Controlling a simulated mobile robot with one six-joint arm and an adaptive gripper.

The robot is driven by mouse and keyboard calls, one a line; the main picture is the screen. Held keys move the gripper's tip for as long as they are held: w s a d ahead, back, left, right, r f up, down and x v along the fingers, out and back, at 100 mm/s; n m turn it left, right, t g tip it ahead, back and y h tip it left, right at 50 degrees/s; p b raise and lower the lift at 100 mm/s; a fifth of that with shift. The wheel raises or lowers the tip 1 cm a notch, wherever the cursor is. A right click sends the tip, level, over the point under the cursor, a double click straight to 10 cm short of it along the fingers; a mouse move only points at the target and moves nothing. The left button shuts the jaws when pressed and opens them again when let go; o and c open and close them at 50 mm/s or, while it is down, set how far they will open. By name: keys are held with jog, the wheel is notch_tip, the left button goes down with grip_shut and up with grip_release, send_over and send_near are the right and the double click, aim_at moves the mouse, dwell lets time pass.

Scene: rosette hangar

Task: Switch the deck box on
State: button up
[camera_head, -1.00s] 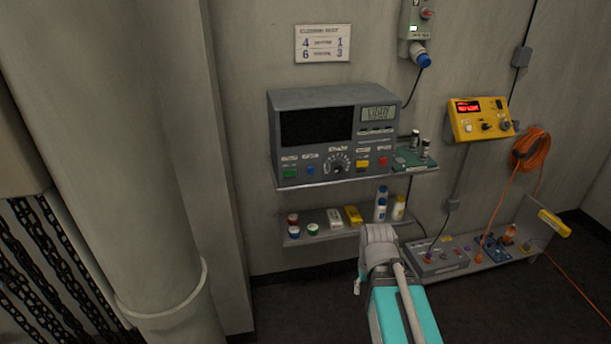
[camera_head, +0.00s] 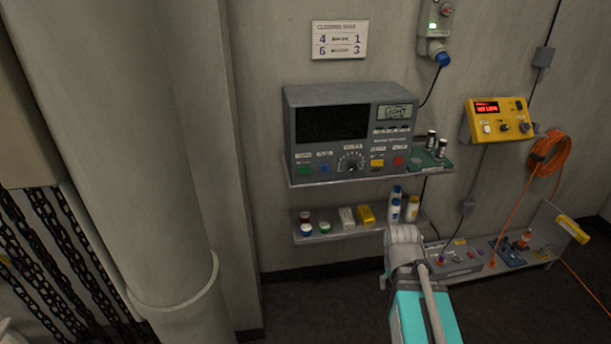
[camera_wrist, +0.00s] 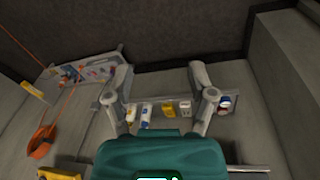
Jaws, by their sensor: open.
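No label reading "deck box" can be made out. A grey console (camera_head: 350,95) with a dark screen, small lit display, dial and coloured buttons stands on the upper shelf. A yellow box (camera_head: 497,120) with red lit digits and knobs hangs on the wall to its right. A low grey box (camera_head: 455,262) with small controls sits on the bottom right shelf. In the wrist view my gripper (camera_wrist: 161,80) is open and empty, fingers apart, with the small-goods shelf beyond.
A lower shelf (camera_head: 330,236) holds bottles, tubs and small packs. A green board (camera_head: 432,158) lies right of the console. An orange cable (camera_head: 548,160) hangs at right. A thick pillar (camera_head: 140,150) and chains (camera_head: 45,240) stand at left. Floor before the shelves looks clear.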

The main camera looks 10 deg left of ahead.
jog(key=w+n+t+h+b, duration=0.25)
jog(key=w+t+h, duration=0.2)
jog(key=w, duration=0.65)
jog(key=n+t+y+b, duration=0.75)
jog(key=n+t, duration=0.45)
jog(key=n, duration=0.5)
send_near(307, 171)
jog(key=s+d, duration=0.1)
jog(key=s, duration=0.4)
jog(key=shift+s+d+f+y, duration=0.1)
jog(key=shift+s+y, duration=0.05)
jog(key=shift+y, duration=0.25)
jog(key=w, duration=0.4)
jog(key=w+a, duration=0.1)
jog(key=w, duration=0.8)
jog(key=shift+w+a, duration=0.35)
jog(key=shift+a, duration=0.05)
